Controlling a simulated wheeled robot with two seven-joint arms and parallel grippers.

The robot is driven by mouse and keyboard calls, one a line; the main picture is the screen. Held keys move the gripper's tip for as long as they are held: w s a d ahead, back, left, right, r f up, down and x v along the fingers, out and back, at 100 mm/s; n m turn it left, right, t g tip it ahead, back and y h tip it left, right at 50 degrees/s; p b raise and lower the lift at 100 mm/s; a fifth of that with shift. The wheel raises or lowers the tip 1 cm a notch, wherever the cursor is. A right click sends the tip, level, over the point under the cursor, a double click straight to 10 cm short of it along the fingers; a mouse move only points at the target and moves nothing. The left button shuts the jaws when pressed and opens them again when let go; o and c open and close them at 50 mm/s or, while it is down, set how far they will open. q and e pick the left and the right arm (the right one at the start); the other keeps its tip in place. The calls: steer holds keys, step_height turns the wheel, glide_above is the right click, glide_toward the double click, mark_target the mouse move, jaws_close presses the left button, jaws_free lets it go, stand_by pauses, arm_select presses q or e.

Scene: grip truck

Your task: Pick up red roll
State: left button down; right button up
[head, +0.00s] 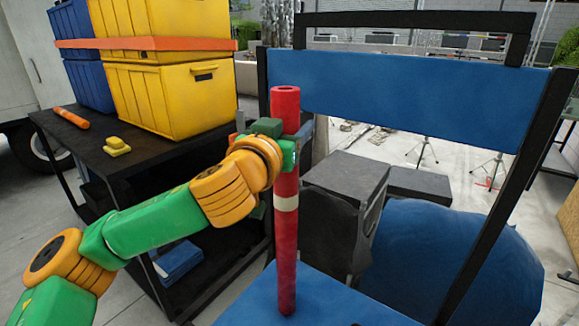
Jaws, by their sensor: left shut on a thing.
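The red roll (287,245) is a long red tube with a pale band around its middle. It stands close to upright in the head view. Its lower end is over the blue surface (330,305) of the cart; I cannot tell whether it touches. My left gripper (288,155) is shut on the roll in its upper part, above the pale band. The fingers are partly hidden by the wrist and the roll. My right gripper is not in view.
A black table (85,150) at the left holds yellow crates (165,98), blue crates (92,85), an orange roll (71,118) and a small yellow object (116,146). The cart's black frame with a blue panel (420,95) rises behind the roll. Dark boxes (345,180) and a blue rounded bundle (450,265) are beyond.

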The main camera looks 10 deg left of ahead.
arm_select(q)
steer(key=shift+r, duration=0.6)
steer(key=s+a+r+b, duration=0.3)
steer(key=s+r+b, duration=0.1)
steer(key=s+r, duration=0.7)
steer(key=s, duration=0.2)
steer(key=shift+s+a+r+b, duration=0.3)
steer(key=shift+a+b, duration=0.05)
steer(key=shift+b, duration=0.05)
